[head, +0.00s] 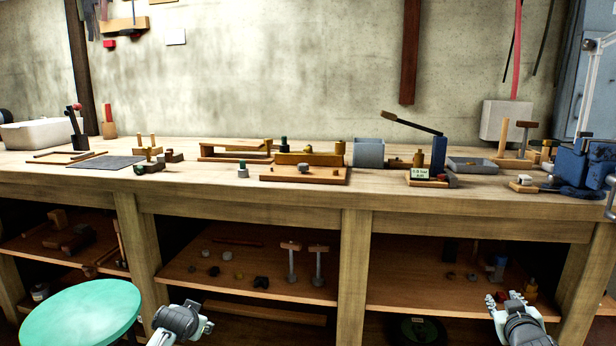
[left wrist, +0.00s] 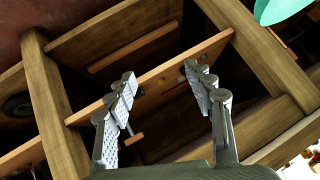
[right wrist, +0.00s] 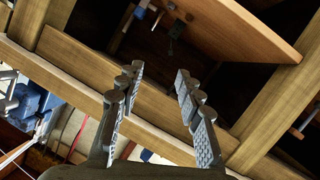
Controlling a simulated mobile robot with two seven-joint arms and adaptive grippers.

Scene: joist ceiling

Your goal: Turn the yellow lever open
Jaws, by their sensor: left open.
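A long lever (head: 411,122) with a dark arm and a tan-brown end slants up and left from a blue post (head: 438,155) on the workbench, right of centre. I see no clearly yellow lever; this one's colour is nearest. A second, black lever (head: 74,120) with a red knob stands at the bench's left. My right gripper (head: 503,299) is low in front of the bench, below and apart from the levers; its fingers are apart and empty in the right wrist view (right wrist: 158,80). My left gripper (head: 203,324) is low at the left; its fingers are open and empty in the left wrist view (left wrist: 160,80).
The wooden workbench (head: 400,203) spans the view, with shelves holding small objects below. A green-white sign (head: 420,173) and a grey box (head: 368,153) stand near the post. A blue vise (head: 580,165) is at the right. A green round stool (head: 80,312) stands front left.

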